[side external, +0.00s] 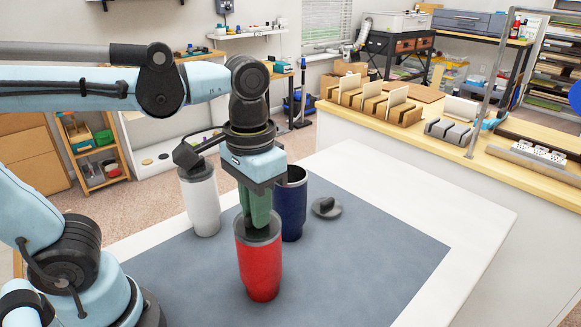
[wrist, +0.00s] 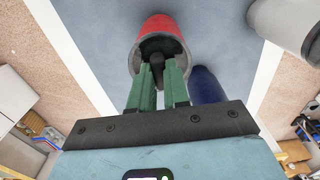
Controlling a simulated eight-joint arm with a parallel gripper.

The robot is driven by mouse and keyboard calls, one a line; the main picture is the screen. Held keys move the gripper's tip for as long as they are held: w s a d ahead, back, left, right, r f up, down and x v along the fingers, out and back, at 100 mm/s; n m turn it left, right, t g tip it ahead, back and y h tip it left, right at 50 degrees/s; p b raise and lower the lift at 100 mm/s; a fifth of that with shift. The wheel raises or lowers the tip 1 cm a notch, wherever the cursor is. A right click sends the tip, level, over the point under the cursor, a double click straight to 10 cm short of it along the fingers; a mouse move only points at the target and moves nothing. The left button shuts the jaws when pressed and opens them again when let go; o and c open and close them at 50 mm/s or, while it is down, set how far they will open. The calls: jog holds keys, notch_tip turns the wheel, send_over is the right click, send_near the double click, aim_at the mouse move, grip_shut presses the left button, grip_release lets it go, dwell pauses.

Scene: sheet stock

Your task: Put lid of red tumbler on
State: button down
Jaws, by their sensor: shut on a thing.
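The red tumbler (side external: 260,268) stands upright on the grey mat; its red side also shows in the wrist view (wrist: 160,25). A dark grey lid (side external: 258,236) is at its mouth, roughly level and centred. My gripper (side external: 260,222) points down right above the tumbler. In the wrist view its green fingers (wrist: 159,75) are shut on the lid's dark knob (wrist: 157,68). The fingers hide part of the lid, and I cannot tell whether it is fully seated or slightly above the rim.
A dark blue tumbler (side external: 291,208) stands close behind the red one. A white tumbler (side external: 202,205) stands behind to the left. A loose grey lid (side external: 326,208) lies on the mat (side external: 375,260) right of the blue tumbler. The mat's right side is clear.

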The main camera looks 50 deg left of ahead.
jog(key=shift+f, duration=0.1)
jog(key=c, duration=1)
grip_release()
jog(key=shift+o, duration=0.2)
jog(key=o, duration=0.4)
jog(key=shift+r, duration=3.55)
jog(key=shift+f, duration=3.1)
